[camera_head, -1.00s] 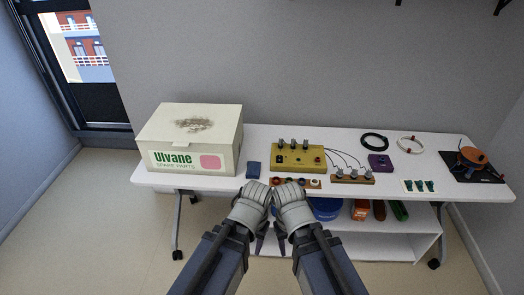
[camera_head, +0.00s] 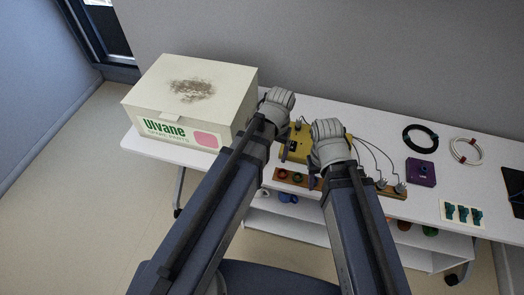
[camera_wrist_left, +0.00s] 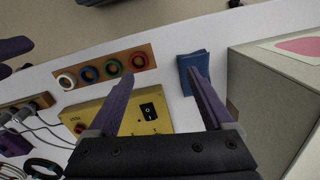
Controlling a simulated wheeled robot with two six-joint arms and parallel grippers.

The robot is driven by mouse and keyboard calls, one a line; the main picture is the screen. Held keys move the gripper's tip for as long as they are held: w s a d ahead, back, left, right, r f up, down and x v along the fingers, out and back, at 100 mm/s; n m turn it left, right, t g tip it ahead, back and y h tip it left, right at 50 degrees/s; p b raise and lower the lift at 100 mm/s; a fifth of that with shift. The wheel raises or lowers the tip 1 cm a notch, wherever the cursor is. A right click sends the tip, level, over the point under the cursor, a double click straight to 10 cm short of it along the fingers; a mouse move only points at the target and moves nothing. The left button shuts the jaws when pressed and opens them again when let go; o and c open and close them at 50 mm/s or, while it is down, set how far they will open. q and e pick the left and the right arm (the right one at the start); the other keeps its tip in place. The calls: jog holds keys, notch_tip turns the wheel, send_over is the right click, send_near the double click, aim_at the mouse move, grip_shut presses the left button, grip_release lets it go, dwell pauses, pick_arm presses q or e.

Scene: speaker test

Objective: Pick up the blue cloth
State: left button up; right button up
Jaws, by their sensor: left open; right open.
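The blue cloth (camera_wrist_left: 190,72) is a small folded piece lying on the white table in the left wrist view. In the head view my left arm hides it. My left gripper (camera_wrist_left: 160,76) is open and empty above the table, with the tip of its right finger overlapping the cloth in the left wrist view. I cannot tell if they touch. In the head view my left gripper (camera_head: 280,112) is between the carton and the yellow box. My right gripper (camera_head: 326,150) is open over the yellow box's right side, its fingers mostly hidden.
A large carton (camera_head: 190,90) stands close beside the cloth. A yellow box (camera_wrist_left: 125,112) with a black switch and a wooden strip (camera_wrist_left: 105,66) with coloured rings lie on the cloth's other side. Wires, a purple box (camera_head: 421,172) and cable coils are further right.

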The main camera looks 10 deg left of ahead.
pick_arm(q)
jog(key=shift+o, duration=1)
jog(key=shift+n+h, duration=0.3)
jog(key=shift+n, duration=0.6)
jog(key=w+a, duration=0.2)
jog(key=w+a+f+b, duration=0.1)
jog(key=w+a, duration=0.1)
jog(key=w, duration=0.1)
jog(key=w+a+f, duration=0.1)
jog(key=w+a, duration=0.1)
jog(key=shift+w+a+f, duration=0.1)
jog(key=shift+w+a, duration=0.15)
jog(key=f+b, duration=0.5)
jog(key=s+f+b, duration=0.1)
jog(key=f+b, duration=0.2)
jog(key=shift+r, duration=0.1)
jog(key=shift+r, duration=0.1)
jog(key=shift+c, duration=0.2)
jog(key=c, duration=1.1)
notch_tip(320, 180, up, 10)
jog(key=p, duration=1)
